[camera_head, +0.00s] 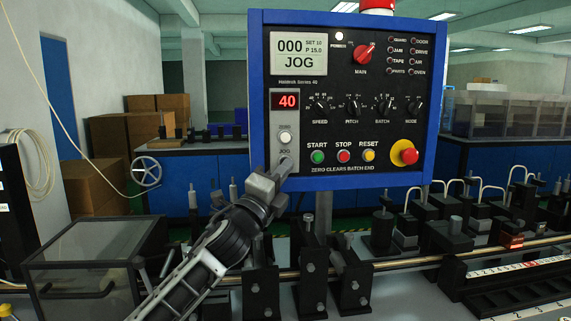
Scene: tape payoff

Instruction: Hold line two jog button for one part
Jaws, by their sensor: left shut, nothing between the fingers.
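The control panel (345,185) has a black face in a blue frame and stands upright in the middle of the head view. Its jog button (285,137) is a pale round button above the JOG label, below a red display (286,101) reading 40. The screen (299,49) reads 000 and JOG. My left gripper (285,164) is shut, its tip just below the jog button, over the panel's lower left. I cannot tell whether the tip touches the panel. My right gripper is not in view.
Green, red and yellow buttons (343,156) and a red emergency knob (404,152) sit right of my gripper. A metal rod with black brackets (258,285) runs below the panel. A clear-lidded box (90,243) stands at the lower left.

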